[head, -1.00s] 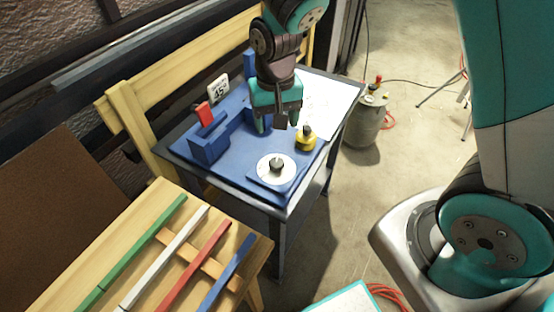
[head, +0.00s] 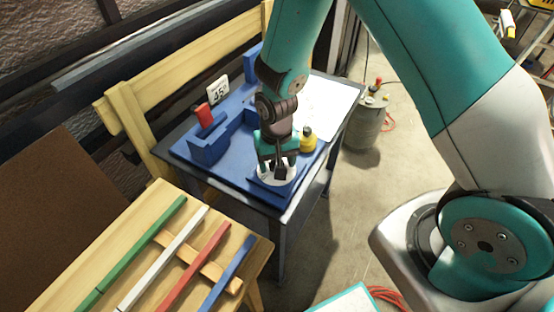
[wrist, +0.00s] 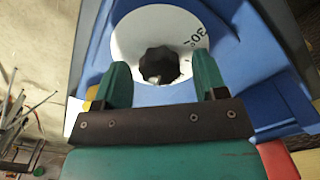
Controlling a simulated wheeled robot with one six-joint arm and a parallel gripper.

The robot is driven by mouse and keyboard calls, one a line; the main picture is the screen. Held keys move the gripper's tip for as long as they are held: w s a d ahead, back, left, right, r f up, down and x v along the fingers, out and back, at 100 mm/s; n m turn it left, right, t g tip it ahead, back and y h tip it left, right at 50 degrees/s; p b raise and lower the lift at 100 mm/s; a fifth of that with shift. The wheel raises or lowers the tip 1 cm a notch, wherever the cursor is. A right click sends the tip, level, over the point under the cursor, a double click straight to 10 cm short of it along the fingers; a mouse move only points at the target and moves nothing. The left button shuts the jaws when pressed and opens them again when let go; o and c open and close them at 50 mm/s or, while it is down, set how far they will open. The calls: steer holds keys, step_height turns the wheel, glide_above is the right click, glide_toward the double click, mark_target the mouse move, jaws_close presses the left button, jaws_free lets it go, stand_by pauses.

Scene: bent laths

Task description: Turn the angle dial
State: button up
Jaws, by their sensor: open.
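The angle dial (head: 264,176) is a white disc on a blue square base at the near corner of the blue fixture. In the wrist view the dial (wrist: 133,38) shows a dark knob (wrist: 160,65) at its middle and the mark "30°" at its right. My gripper (head: 276,168) is over the dial and hides much of it in the head view. In the wrist view my gripper (wrist: 164,82) is open, with one teal finger on each side of the knob. I cannot tell whether the fingers touch it.
A "45°" sign (head: 218,91) and a red block (head: 204,115) stand on the fixture. A yellow, black-topped object (head: 308,140) is close behind my gripper. Green, white, red and blue laths (head: 178,258) lie on the wooden bench in front.

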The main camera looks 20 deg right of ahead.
steer(key=c, duration=0.9)
steer(key=shift+n, duration=0.4)
steer(key=n+p, duration=0.1)
steer(key=n, duration=0.2)
steer(key=shift+n, duration=0.4)
steer(key=shift+w+n, duration=0.1)
steer(key=shift+n, duration=1.9)
steer(key=o, duration=0.9)
steer(key=shift+r, duration=0.1)
